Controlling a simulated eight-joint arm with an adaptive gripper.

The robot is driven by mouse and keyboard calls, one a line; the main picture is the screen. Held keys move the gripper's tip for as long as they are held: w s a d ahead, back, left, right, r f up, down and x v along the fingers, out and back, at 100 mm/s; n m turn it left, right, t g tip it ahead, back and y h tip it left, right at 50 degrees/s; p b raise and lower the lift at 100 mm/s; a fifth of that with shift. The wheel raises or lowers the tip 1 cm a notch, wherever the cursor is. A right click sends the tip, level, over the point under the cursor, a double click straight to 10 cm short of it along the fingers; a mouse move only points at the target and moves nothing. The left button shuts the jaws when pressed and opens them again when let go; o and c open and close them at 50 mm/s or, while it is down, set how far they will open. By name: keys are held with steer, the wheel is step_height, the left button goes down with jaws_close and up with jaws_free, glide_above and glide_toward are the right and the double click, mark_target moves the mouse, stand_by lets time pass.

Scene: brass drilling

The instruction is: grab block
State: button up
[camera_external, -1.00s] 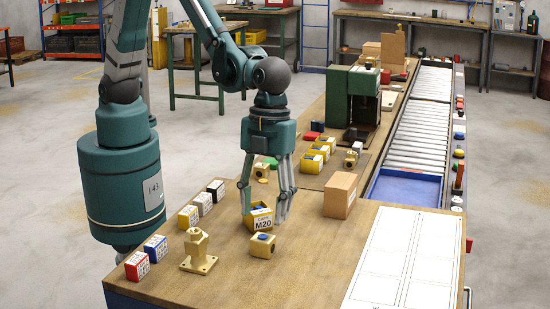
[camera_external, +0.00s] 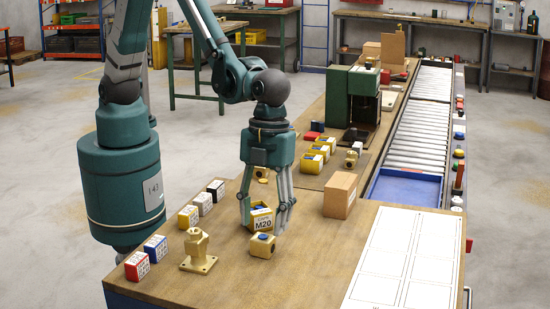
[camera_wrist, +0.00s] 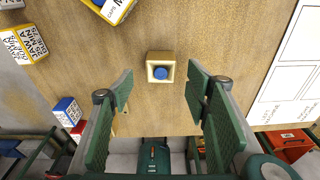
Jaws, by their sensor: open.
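A small brass block (camera_external: 261,246) with a blue round piece on top sits on the wooden bench top, just in front of the yellow "CAPS M20" box. It shows in the wrist view as a square with a blue disc (camera_wrist: 160,68), a little beyond the fingertips. My gripper (camera_external: 262,228) is open and empty above the bench, fingers pointing down near the block and the M20 box. In the wrist view my gripper (camera_wrist: 160,90) has its fingers wide apart, and the block lies roughly centred between their lines.
The M20 box (camera_external: 260,217) stands close to the block and fingers. A brass upright on a flanged base (camera_external: 197,251) is to the left. Small labelled boxes line the left edge, including a red one (camera_external: 137,266). A cardboard-coloured box (camera_external: 340,195) is to the right. White sheet area (camera_external: 405,255) is clear.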

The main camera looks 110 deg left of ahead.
mark_target(263, 238)
steer(key=shift+f, duration=0.15)
steer(key=shift+d+f, duration=0.25)
steer(key=shift+f, duration=0.95)
steer(key=shift+d+f, duration=0.2)
steer(key=shift+f, duration=1)
steer(key=shift+c, duration=0.5)
steer(key=c, duration=1.3)
steer(key=shift+o, duration=0.2)
steer(key=shift+r, duration=0.15)
steer(key=shift+r, duration=4.9)
